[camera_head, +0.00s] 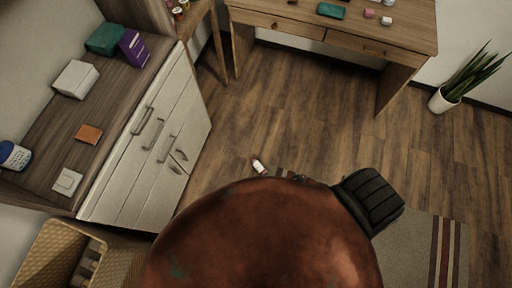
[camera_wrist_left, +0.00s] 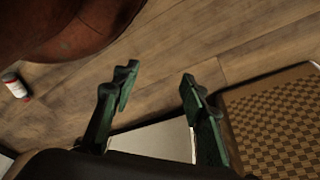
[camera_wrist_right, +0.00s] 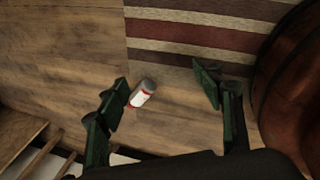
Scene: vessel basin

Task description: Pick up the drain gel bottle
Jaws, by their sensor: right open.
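The drain gel bottle, small and white with red on it, lies on the wooden floor (camera_head: 258,166) near the middle of the head view. In the right wrist view the bottle (camera_wrist_right: 142,93) lies near the striped rug, between the finger lines but closer to the left finger. My right gripper (camera_wrist_right: 160,76) is open and empty, above the floor. A red-and-white container (camera_wrist_left: 16,87), apparently the same bottle, shows at the left edge of the left wrist view. My left gripper (camera_wrist_left: 159,75) is open and empty, away from it. Neither gripper shows in the head view.
A white-fronted cabinet (camera_head: 150,150) with small items on top stands at left. A wicker basket (camera_head: 95,240) is below it. A desk (camera_head: 335,30) and potted plant (camera_head: 440,100) stand at the back. A striped rug (camera_head: 425,245) lies at lower right.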

